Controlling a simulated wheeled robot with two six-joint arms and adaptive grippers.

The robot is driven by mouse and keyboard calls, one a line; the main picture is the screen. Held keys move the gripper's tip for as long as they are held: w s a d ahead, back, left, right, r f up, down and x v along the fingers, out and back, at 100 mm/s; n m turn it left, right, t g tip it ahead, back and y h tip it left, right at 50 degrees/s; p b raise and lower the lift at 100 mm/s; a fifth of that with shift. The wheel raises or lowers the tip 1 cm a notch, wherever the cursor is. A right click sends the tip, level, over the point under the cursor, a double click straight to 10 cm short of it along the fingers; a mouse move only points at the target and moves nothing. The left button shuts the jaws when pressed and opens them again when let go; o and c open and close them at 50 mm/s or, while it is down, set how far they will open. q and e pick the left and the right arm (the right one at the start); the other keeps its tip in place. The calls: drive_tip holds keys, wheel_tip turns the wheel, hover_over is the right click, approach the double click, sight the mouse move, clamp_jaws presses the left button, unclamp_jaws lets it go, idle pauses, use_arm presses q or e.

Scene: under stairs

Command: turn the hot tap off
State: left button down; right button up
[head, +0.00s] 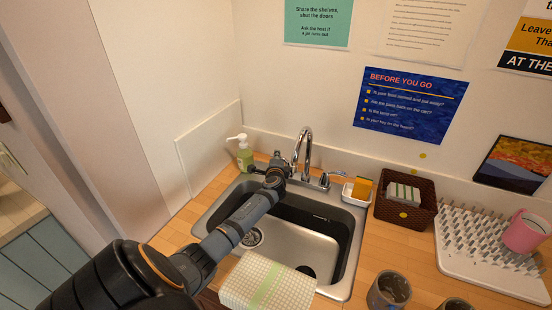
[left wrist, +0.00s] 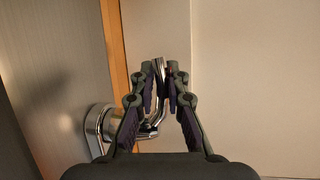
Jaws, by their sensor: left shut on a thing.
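My left gripper (head: 272,163) reaches over the sink from the left to the left side of the faucet. In the left wrist view its fingertips (left wrist: 164,72) are closed around the upright end of a chrome tap lever (left wrist: 158,78). The lever rises from a round chrome base (left wrist: 97,128). In the head view the gripper hides most of this left tap. The curved chrome spout (head: 307,145) stands just right of the gripper. The other tap lever (head: 333,174) is right of the spout, apart from the gripper. My right gripper is not in view.
The steel sink (head: 345,235) lies below my arm, with a checked cloth (head: 262,283) at its front. A soap bottle (head: 244,153) stands close behind the gripper. A sponge (head: 363,187), a brown basket (head: 425,213), mugs (head: 388,291) and a drying rack (head: 475,258) are at the right.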

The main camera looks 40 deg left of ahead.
use_arm(q)
drive_tip(key=c, duration=1.3)
unclamp_jaws()
drive_tip(key=shift+c, duration=0.2)
drive_tip(key=v, duration=1.2)
drive_tip(key=shift+r, duration=0.15)
